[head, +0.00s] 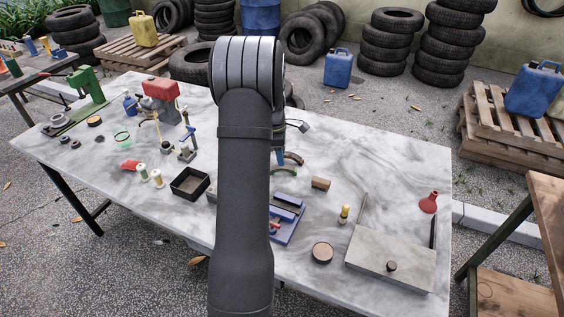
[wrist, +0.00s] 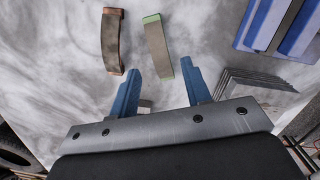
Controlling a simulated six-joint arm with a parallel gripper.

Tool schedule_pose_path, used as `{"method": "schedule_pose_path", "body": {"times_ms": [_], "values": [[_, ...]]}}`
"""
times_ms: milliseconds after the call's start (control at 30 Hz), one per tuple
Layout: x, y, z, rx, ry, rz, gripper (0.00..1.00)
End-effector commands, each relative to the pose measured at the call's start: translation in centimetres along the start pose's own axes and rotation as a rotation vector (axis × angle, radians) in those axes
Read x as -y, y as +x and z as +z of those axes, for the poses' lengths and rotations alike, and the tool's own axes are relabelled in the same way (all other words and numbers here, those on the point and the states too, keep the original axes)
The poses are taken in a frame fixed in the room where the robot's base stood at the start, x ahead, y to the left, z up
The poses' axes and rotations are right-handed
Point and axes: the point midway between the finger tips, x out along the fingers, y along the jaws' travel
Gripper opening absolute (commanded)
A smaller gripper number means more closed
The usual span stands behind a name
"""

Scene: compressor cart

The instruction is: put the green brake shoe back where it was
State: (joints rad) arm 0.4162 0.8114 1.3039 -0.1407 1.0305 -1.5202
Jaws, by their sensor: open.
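The green brake shoe (wrist: 156,46), a curved strip with green ends and a grey-brown face, lies on the marble table. In the wrist view it is just ahead of my fingertips, its near end between them in the picture; I cannot tell the height gap. My gripper (wrist: 160,70) has two blue fingers, apart and empty. In the head view the green shoe (head: 287,170) shows partly beside my arm, near the blue fingers (head: 280,157). A similar copper-brown shoe (wrist: 112,41) lies to its left in the wrist view, and behind it in the head view (head: 294,158).
A blue fixture (wrist: 280,28) and a stack of thin grey plates (wrist: 250,84) lie right of the shoes in the wrist view. My arm hides the table's middle.

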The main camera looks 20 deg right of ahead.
Motion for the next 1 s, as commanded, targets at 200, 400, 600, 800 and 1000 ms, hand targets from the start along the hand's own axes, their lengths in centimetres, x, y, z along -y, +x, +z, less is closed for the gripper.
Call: {"method": "schedule_pose_path", "body": {"times_ms": [200,400,600,800,1000], "values": [[0.0,-4.7,0.0,0.0,0.0,0.003,0.44],[0.0,-7.1,0.0,0.0,-0.001,0.001,0.44],[0.0,-7.6,0.0,0.0,-0.001,-0.001,0.44],[0.0,-7.5,0.0,0.0,-0.001,-0.001,0.44],[0.0,-6.3,0.0,0.0,0.0,-0.001,0.44]]}}
